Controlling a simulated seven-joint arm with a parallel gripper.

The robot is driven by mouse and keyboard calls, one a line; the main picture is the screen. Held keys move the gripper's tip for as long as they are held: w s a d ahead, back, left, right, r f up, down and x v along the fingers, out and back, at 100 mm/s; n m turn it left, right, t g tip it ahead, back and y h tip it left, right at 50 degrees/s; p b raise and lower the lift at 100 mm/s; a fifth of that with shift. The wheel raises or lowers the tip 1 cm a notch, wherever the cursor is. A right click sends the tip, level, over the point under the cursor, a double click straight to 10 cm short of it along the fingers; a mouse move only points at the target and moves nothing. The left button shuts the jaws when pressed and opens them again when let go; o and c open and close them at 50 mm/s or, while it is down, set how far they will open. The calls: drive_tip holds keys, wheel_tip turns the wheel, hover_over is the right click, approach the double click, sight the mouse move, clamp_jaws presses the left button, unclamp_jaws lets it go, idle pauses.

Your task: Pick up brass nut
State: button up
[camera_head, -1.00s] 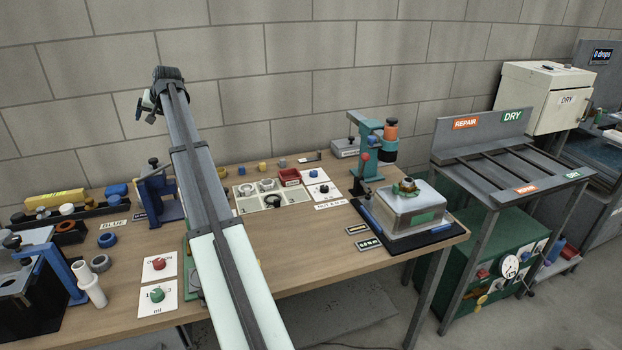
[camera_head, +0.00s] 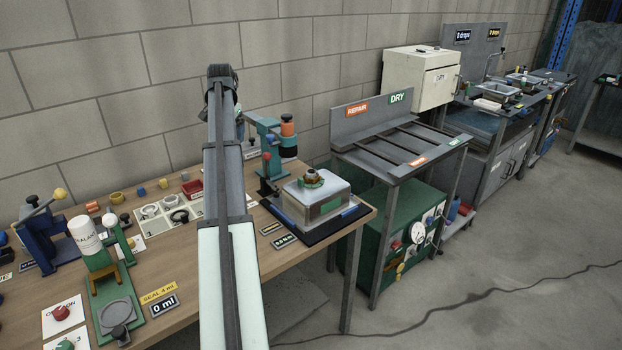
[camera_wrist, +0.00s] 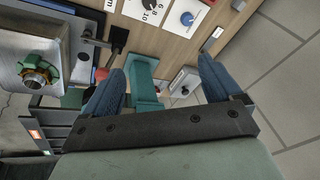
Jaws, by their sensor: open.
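A brass-coloured nut or ring (camera_wrist: 36,80) sits with a green fitting (camera_wrist: 52,70) on top of a grey metal box (camera_wrist: 60,45), at the left of the wrist view. In the head view, the fitting (camera_head: 311,178) with its brass-orange part stands on the metal box (camera_head: 325,205) at the bench's right end. My gripper (camera_wrist: 160,75) is open, with two blue fingers spread wide and nothing held between them. The nut lies outside the fingers, to their left in the wrist view. My gripper is mostly hidden behind my arm in the head view.
A teal press stand (camera_head: 266,150) with an orange-topped cylinder is just behind the metal box. A grey REPAIR/DRY rack (camera_head: 385,160) stands to the right. A white tray (camera_head: 165,213) of rings and a green sealant stand (camera_head: 105,265) are to the left.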

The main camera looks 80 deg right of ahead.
drive_tip(key=s+m+g+y, duration=0.25)
drive_tip(key=s+m, duration=0.25)
drive_tip(key=s, duration=2)
hover_over(311, 170)
drive_tip(key=a, duration=0.2)
wheel_tip(311, 170, down, 9)
drive_tip(key=shift+h, duration=0.35)
drive_tip(key=shift+s+f, duration=0.15)
drive_tip(key=shift+f, duration=2.6)
drive_tip(key=shift+c, duration=0.3)
drive_tip(key=c, duration=1.1)
drive_tip(key=shift+c, duration=0.2)
drive_tip(key=shift+d+r, duration=0.1)
drive_tip(key=shift+r, duration=0.1)
